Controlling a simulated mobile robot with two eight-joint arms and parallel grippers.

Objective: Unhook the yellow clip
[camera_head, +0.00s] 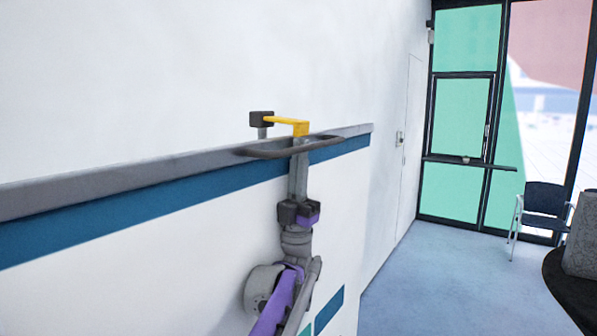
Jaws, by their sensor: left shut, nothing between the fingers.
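The yellow clip (288,123) is a thin bent piece above the wall rail. Its left end meets a dark block (261,118) on a short grey stub, and its right end turns down. My left gripper (300,146) comes up from below, its long grey fingers shut and empty. The fingertips appear just under the clip's right end, overlapping a dark oval loop (262,152) at the rail. I cannot tell whether they touch the clip. How the clip is fastened at the block is too small to tell. My right gripper is not in view.
A grey rail (110,178) runs along the white wall, with a blue stripe (90,222) below it. A blue chair (545,198) stands by glazed panels at the far right. The blue floor (425,270) between is clear.

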